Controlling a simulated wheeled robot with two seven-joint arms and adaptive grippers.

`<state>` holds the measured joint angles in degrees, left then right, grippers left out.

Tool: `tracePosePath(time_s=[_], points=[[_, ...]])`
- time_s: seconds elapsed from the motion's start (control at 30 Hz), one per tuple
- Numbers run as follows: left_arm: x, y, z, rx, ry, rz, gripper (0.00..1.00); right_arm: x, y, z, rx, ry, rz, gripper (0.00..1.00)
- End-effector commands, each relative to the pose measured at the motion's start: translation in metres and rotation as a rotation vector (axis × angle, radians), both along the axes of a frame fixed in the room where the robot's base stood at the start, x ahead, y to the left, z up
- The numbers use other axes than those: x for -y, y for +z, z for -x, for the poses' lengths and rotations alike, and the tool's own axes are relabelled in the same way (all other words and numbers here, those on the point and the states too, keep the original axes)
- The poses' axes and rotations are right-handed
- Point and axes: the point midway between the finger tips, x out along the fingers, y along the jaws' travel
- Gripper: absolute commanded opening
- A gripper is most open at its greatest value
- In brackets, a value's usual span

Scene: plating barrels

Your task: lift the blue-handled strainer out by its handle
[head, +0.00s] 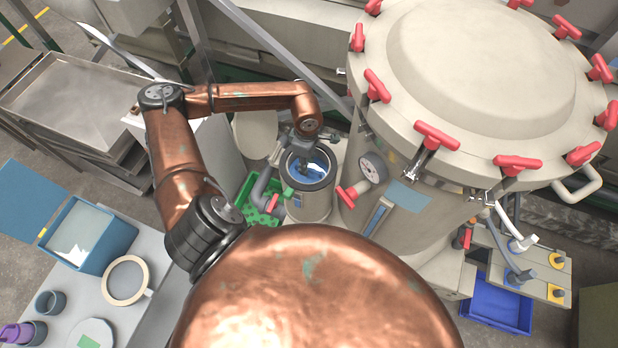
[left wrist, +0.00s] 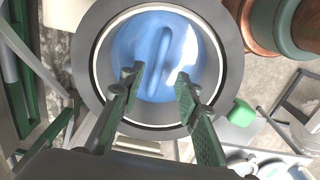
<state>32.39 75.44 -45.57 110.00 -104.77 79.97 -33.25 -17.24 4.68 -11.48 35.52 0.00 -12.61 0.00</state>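The blue strainer (head: 313,172) sits inside the round opening of a small grey canister (head: 312,205), below its rim. In the left wrist view the strainer (left wrist: 128,48) is a blue disc with a raised blue bar handle (left wrist: 152,58) across its middle. My left gripper (head: 303,162) is over the canister mouth, pointing down. In the left wrist view its two fingers (left wrist: 159,80) are spread, with nothing between the pads. The tips overlap the near part of the disc, either side of the handle's near end; I cannot tell the height gap. My right gripper is not in view.
A large cream tank (head: 430,200) with red clamps (head: 437,135) stands close right of the canister. A green crate (head: 258,190) is to its left. A table (head: 140,318) at lower left holds a blue bin (head: 112,255) and cups. A blue crate (head: 497,305) lies at lower right.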

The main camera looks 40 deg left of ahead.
Motion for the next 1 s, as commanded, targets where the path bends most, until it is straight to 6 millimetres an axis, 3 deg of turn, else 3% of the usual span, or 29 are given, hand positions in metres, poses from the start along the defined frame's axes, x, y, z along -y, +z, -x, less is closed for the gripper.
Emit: tracePosePath(time_s=[0.33, 0.63, 1.0], points=[[0.007, -0.044, -0.005, -0.003, 0.002, 0.002, 0.30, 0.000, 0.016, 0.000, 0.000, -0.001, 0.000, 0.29], [0.007, -0.050, -0.005, -0.001, 0.000, 0.001, 0.30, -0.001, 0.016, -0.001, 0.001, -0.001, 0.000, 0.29], [0.007, -0.050, -0.005, -0.001, 0.000, 0.001, 0.06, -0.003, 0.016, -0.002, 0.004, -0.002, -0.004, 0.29]])
